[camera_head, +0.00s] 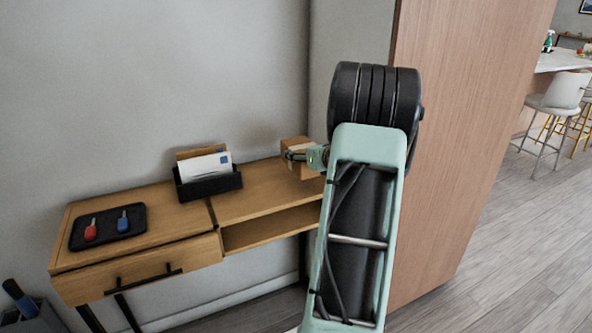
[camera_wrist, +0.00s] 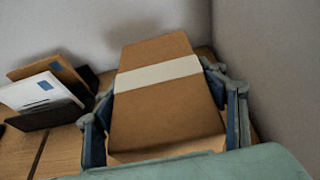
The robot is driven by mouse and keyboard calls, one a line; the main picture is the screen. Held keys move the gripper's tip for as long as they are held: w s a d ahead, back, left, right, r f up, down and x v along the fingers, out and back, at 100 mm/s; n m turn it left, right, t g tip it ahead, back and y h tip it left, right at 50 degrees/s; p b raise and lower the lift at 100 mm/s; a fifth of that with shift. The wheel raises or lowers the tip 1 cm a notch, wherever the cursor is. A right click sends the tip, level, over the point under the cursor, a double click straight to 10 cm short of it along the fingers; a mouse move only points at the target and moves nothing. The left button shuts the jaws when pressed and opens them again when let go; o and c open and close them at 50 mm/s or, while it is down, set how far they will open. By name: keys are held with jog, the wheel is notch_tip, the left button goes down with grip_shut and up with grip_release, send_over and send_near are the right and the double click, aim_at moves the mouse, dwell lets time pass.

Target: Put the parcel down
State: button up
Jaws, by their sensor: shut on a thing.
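The parcel (camera_wrist: 165,108) is a brown box with a white band across it. In the wrist view it fills the middle of the picture, between the fingers of my gripper (camera_wrist: 166,122), which is shut on it. In the head view the parcel (camera_head: 297,152) is at the right end of the wooden desk (camera_head: 262,198), close to the wall, with my gripper (camera_head: 304,155) at its right side. My arm hides part of the desk's right end. I cannot tell whether the parcel's underside touches the desk top.
A black letter holder (camera_head: 209,184) with envelopes stands left of the parcel. A black tray (camera_head: 108,227) with a red and a blue key lies at the desk's left end. A wooden panel (camera_head: 455,130) rises to the right. The desk top between holder and parcel is clear.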

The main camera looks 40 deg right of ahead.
jog(key=w+f, duration=0.2)
jog(key=f, duration=0.1)
jog(key=shift+w+d, duration=0.2)
jog(key=shift+w, duration=0.1)
jog(key=shift+w+f+b, duration=0.15)
jog(key=shift+f+b, duration=0.15)
jog(key=shift+f, duration=0.65)
jog(key=shift+w+f+b, duration=0.15)
jog(key=shift+f+b, duration=0.15)
jog(key=shift+f, duration=0.6)
jog(key=shift+f, duration=0.1)
jog(key=shift+f, duration=0.15)
jog(key=o, duration=1.4)
jog(key=shift+r, duration=0.3)
jog(key=p+v, duration=0.1)
jog(key=v, duration=1.1)
